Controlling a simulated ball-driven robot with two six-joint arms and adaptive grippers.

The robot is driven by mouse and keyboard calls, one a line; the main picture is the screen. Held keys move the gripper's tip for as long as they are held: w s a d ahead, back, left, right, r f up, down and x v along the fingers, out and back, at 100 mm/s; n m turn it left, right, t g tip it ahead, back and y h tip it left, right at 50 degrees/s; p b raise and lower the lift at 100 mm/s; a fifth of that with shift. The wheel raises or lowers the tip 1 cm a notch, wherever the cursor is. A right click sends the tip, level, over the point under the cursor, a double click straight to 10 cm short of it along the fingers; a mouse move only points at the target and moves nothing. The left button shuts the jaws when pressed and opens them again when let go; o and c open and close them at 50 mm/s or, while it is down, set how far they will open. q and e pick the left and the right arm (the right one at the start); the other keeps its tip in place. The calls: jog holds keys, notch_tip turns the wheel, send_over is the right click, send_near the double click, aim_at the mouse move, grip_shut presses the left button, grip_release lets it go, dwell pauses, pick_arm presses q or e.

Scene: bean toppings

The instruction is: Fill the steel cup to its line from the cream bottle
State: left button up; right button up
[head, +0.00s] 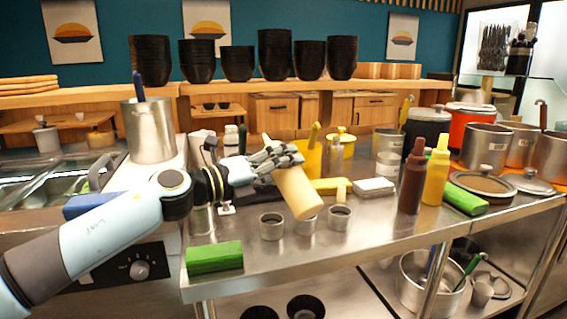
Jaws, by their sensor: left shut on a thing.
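The cream bottle (298,194) is held by my left gripper (277,160) above the steel counter. It is tilted, with its wide end low and to the right; the fingers partly hide its upper end. Small steel cups stand on the counter below it: a left cup (271,227), a middle cup (305,224) and a right cup (339,218). The bottle's low end is above and close to the middle cup and partly covers the view behind it. I cannot tell which cup is meant, and no fill line can be made out. My right gripper is not in view.
A green block (214,257) lies at the counter's front left. A brown bottle (412,180) and a yellow bottle (435,172) stand to the right, with steel pots (486,146) beyond. A white stack (374,188) lies behind the cups.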

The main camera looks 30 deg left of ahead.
aim_at(282, 177)
pick_arm(q)
jog(key=d+n+p, duration=0.1)
jog(key=s+d+n+p, duration=0.1)
jog(key=n, duration=0.1)
jog(key=d+n+p, duration=0.1)
jog(key=n, duration=0.1)
jog(key=shift+s+d+f, duration=0.3)
jog(key=shift+s, duration=0.1)
jog(key=shift+d+n+p, duration=0.1)
jog(key=shift+n+p, duration=0.2)
jog(key=shift+n, duration=0.8)
jog(key=n, duration=0.2)
jog(key=n+p, duration=0.1)
jog(key=n, duration=0.1)
jog(key=shift+w+a+r, duration=0.15)
jog(key=shift+a, duration=0.25)
jog(key=a+n+p, duration=0.1)
jog(key=n, duration=0.1)
jog(key=w+a+n+p, duration=0.1)
jog(key=n, duration=0.2)
jog(key=a+n+p, duration=0.1)
jog(key=n+p, duration=0.1)
jog(key=shift+w+a+f, duration=0.15)
jog(key=shift+w+f, duration=0.1)
jog(key=shift+f, duration=0.1)
jog(key=shift+w+a+f+n+p, duration=0.15)
jog(key=shift+a+f+n+p, duration=0.25)
jog(key=shift+n, duration=0.5)
jog(key=shift+o, duration=0.3)
jog(key=c, duration=0.8)
